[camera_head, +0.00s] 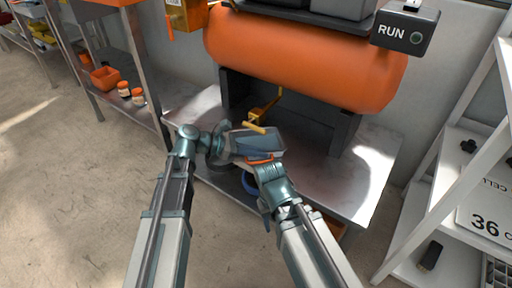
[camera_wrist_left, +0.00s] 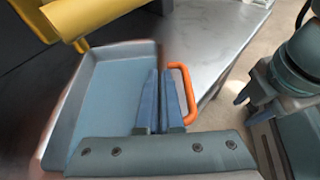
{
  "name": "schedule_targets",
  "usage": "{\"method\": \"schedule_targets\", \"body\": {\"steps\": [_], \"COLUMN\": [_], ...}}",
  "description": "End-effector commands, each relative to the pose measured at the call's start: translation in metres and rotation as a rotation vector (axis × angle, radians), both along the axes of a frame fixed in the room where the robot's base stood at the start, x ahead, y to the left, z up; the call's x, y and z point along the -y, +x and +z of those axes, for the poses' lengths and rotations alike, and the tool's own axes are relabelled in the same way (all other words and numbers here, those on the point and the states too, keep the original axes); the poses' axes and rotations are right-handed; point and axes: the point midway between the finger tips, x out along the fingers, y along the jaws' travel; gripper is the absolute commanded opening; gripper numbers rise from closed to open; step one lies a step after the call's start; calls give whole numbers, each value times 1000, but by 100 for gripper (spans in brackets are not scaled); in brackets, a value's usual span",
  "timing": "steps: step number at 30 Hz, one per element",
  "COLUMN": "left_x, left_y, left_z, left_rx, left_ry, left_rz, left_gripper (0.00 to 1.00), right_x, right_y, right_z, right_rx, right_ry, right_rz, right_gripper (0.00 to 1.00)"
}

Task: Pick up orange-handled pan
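The grey pan (camera_head: 266,141) with an orange handle (camera_head: 262,160) is at the front of the metal table, below a yellow lever. In the left wrist view the shallow pan (camera_wrist_left: 103,100) shows its inside, and the orange handle (camera_wrist_left: 187,85) loops off its right wall. My left gripper (camera_wrist_left: 159,75) has its two fingers close together at that wall, one on the pan side and one by the handle; they appear shut on the wall. My right gripper (camera_head: 265,208) hangs in front of the table, apart from the pan; its opening is unclear.
A large orange drum (camera_head: 305,62) on dark supports stands on the metal table (camera_head: 340,188). The yellow lever (camera_head: 262,112) juts out above the pan. A white shelf (camera_head: 452,185) is at right; a metal rack with an orange bin (camera_head: 105,78) is at left. The left floor is clear.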

Motion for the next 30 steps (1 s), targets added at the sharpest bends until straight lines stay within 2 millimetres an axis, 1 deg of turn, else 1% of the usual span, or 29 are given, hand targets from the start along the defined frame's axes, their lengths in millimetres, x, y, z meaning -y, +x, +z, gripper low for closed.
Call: {"method": "schedule_targets", "body": {"steps": [20,26,30], "left_x": [0,0,0], "left_y": [0,0,0], "left_z": [1,12,26], "left_rx": [0,0,0], "left_ry": [-1,-1,-1], "left_rz": [0,0,0], "left_gripper": [0,0,0], "right_x": [0,0,0], "right_y": [0,0,0], "right_z": [1,12,26], "right_rx": [0,0,0], "right_ry": [0,0,0], "right_rz": [0,0,0], "right_gripper": [48,48,48]}}
